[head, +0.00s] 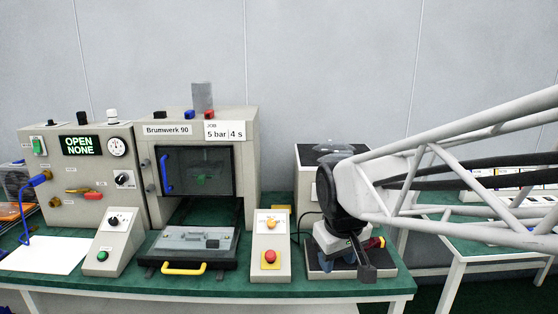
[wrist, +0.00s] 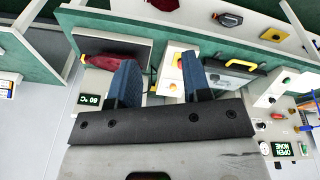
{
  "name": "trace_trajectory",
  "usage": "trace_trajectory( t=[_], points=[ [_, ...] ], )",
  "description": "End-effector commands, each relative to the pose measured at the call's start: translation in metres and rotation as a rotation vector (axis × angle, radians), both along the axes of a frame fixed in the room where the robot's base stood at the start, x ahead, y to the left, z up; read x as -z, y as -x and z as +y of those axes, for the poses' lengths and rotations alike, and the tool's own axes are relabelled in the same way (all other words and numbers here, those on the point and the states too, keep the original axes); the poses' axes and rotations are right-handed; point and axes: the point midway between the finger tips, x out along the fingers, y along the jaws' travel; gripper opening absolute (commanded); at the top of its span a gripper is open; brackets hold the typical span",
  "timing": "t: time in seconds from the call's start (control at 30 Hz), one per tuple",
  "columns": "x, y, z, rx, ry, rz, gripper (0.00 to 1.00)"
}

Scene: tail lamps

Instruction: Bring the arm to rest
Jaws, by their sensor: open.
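My arm reaches in from the right in the head view, and my gripper (head: 345,266) points down over the right end of the green bench. In the wrist view the two blue fingers of my gripper (wrist: 160,82) stand apart with nothing between them. A dark red part (wrist: 112,50), perhaps a lamp, lies beyond the left finger in a grey recess.
The test machine (head: 190,129) stands left of my arm, its tray (head: 190,242) with a yellow handle out in front. A button box (head: 271,246) stands between tray and gripper. A control cabinet (head: 90,190) reads OPEN NONE. A second table (head: 455,248) is at the right.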

Motion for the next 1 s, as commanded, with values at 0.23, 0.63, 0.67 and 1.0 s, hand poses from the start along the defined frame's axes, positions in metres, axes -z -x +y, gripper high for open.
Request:
trace_trajectory(
  t=[0.23,0.63,0.67,1.0],
  points=[
    [0.001,0.057,-0.032,0.147,-0.031,-0.009,0.44],
    [0.015,0.137,-0.064,0.356,-0.077,-0.019,0.44],
    [0.015,0.14,-0.065,0.365,-0.079,-0.02,0.44],
    [0.02,0.154,-0.069,0.403,-0.088,-0.02,0.44]
  ],
)
